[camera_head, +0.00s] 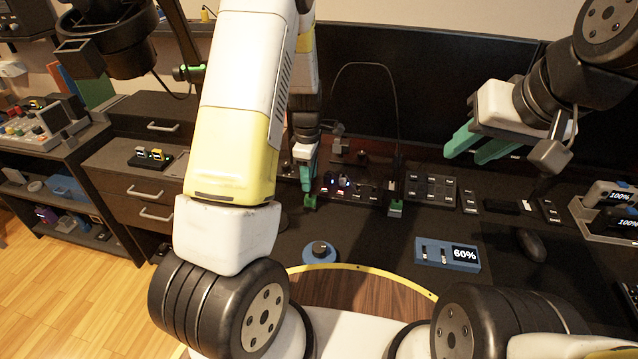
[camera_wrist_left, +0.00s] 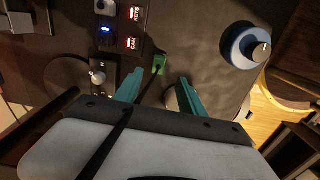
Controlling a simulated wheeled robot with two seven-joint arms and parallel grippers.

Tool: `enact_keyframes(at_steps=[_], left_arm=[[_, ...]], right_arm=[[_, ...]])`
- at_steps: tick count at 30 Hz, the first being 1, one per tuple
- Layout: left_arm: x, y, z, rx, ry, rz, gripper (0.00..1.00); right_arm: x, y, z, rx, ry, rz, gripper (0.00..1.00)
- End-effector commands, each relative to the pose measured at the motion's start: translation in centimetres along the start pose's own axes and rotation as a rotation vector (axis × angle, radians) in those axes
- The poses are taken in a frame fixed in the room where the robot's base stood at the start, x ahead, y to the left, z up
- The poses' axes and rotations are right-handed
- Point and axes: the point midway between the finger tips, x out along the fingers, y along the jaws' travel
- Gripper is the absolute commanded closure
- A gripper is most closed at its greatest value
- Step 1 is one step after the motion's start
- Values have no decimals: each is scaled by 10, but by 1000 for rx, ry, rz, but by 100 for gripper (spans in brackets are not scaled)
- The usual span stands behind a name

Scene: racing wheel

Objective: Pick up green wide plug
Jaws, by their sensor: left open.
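A small green plug (camera_head: 309,202) stands at the desk's back area, just below my left gripper (camera_head: 304,163) in the head view. In the left wrist view a green plug (camera_wrist_left: 158,64) with a dark cable lies just beyond the gap between the teal fingertips of my left gripper (camera_wrist_left: 158,86). That gripper is open and empty. A second green piece (camera_head: 395,208) sits further right on the desk; I cannot tell which is wider. My right gripper (camera_head: 475,148) hangs at the upper right, its teal fingers apart, with nothing seen between them.
A blue-based knob (camera_head: 320,252) stands near the plug and also shows in the left wrist view (camera_wrist_left: 245,46). A panel with lit switches (camera_wrist_left: 107,30) is close to my left gripper. A 60% display box (camera_head: 447,254) and a dark mouse (camera_head: 530,244) lie to the right.

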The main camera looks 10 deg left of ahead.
Motion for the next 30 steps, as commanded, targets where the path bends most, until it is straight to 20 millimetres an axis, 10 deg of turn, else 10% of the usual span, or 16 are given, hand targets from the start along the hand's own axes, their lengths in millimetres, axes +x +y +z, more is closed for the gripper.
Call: enact_keyframes(at_steps=[19, 30], left_arm=[[83, 3, -2, -33, 11, -12, 53], [89, 3, -2, -32, 11, -10, 63]], right_arm=[[0, 0, 0, 0, -1, 0, 64], [0, 0, 0, 0, 0, 0, 64]])
